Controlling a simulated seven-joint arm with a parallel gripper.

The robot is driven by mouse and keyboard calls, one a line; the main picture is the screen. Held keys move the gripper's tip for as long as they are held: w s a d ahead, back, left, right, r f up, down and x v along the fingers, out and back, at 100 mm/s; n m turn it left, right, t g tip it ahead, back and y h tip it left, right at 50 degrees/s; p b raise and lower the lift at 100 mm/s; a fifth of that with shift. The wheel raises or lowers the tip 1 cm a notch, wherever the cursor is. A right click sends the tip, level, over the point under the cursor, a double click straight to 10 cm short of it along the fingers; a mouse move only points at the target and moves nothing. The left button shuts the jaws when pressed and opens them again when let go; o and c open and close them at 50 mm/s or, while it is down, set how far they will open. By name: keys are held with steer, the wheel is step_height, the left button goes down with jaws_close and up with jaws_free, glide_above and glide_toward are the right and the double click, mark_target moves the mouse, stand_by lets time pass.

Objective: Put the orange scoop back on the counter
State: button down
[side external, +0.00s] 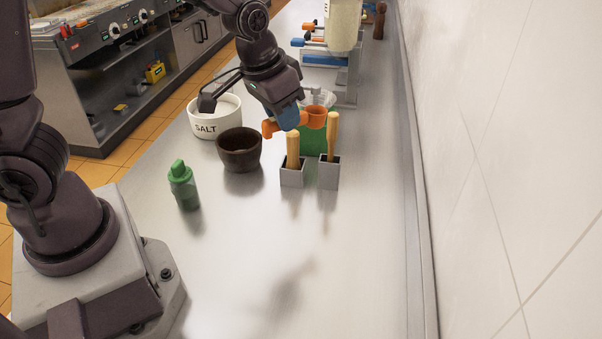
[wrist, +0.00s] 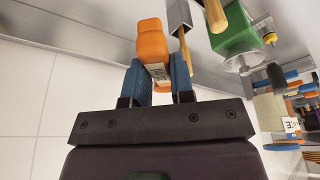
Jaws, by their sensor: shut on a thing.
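The orange scoop (side external: 314,118) is held up in the air above the steel counter (side external: 290,245), near the salt pot and the wooden-handled tools. My gripper (side external: 287,118) is shut on the scoop. In the wrist view, the blue fingers of my gripper (wrist: 160,78) close on either side of the orange scoop (wrist: 152,42), by a part that bears a pale label. The scoop's cup faces right in the side view. Part of its handle is hidden behind the fingers.
A white salt pot (side external: 215,121), a dark bowl (side external: 239,152) and a green bottle (side external: 184,188) stand on the counter. Two grey holders (side external: 292,178) with wooden handles and a green container (side external: 315,146) stand close by. The front counter is clear.

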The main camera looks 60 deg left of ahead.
steer(key=s+a+f+n+y, duration=0.1)
steer(key=s+a+f+n, duration=0.3)
steer(key=a, duration=0.5)
steer(key=s+a+f+n+y, duration=0.1)
steer(key=s+a+f+n, duration=0.3)
steer(key=a, duration=0.5)
steer(key=s+a+f+n+g+y, duration=0.1)
steer(key=s+a+f+n, duration=0.3)
steer(key=a, duration=0.5)
steer(key=shift+s+a+f+y, duration=0.2)
steer(key=shift+s+f+y, duration=0.3)
steer(key=shift+s+f, duration=0.3)
steer(key=shift+f, duration=0.1)
steer(key=shift+f, duration=3.35)
steer(key=shift+f, duration=0.7)
steer(key=c, duration=0.9)
jaws_free()
steer(key=shift+d+r, duration=0.1)
